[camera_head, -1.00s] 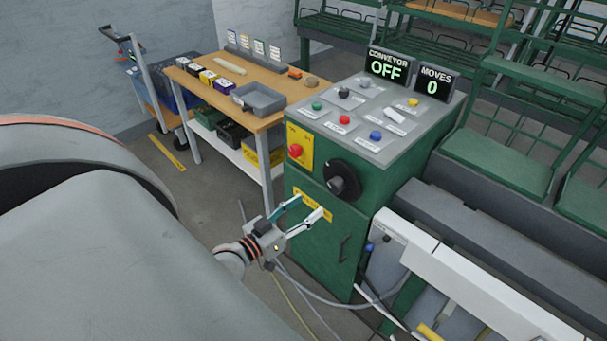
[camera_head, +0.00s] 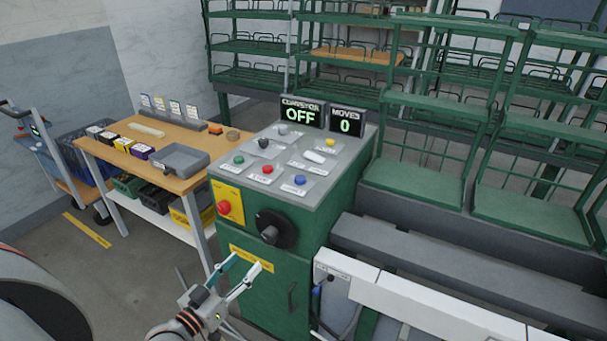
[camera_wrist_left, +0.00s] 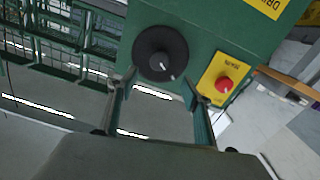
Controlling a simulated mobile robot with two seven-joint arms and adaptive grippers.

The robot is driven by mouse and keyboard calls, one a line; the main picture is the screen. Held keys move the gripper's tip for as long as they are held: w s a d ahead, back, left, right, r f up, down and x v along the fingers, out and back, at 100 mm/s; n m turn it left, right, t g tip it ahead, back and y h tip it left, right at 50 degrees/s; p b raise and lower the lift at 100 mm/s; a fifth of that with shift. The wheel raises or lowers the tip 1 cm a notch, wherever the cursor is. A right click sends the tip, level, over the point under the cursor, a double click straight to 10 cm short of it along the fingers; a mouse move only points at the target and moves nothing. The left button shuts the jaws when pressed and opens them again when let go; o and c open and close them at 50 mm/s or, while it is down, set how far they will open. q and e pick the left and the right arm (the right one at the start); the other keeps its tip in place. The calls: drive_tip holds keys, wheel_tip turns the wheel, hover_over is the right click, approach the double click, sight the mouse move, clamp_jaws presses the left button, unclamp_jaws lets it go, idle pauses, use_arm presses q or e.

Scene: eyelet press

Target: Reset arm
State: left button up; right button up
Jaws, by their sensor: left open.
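My left gripper (camera_head: 246,263) is open and empty, in front of the green cabinet of the control console (camera_head: 262,306), near its yellow label. In the left wrist view the open fingers (camera_wrist_left: 159,80) point toward the cabinet face. The black rotary knob (camera_wrist_left: 160,53) shows near and between the fingertips, and the red button (camera_wrist_left: 224,85) on its yellow plate is to the right. In the head view the knob (camera_head: 270,229) and red button (camera_head: 223,207) are above the gripper. I cannot tell whether the fingers touch anything. My right gripper is not in view.
The console top holds several coloured buttons and a white lever (camera_head: 314,156). Displays read CONVEYOR OFF (camera_head: 301,114) and MOVES 0 (camera_head: 346,122). White-edged conveyor parts (camera_head: 420,310) lie right; green racks (camera_head: 430,185) stand behind.

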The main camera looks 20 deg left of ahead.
use_arm(q)
drive_tip(key=s+d+f+m+g, duration=0.2)
drive_tip(key=s+d+f, duration=0.4)
drive_tip(key=d, duration=0.3)
drive_tip(key=s+d+f+m+g+h, duration=0.1)
drive_tip(key=s+d+f+m+g, duration=0.2)
drive_tip(key=d, duration=0.6)
drive_tip(key=s+f+g, duration=0.2)
drive_tip(key=s+f, duration=0.1)
drive_tip(key=f, duration=0.1)
drive_tip(key=shift+s+d, duration=0.15)
drive_tip(key=shift+s, duration=0.1)
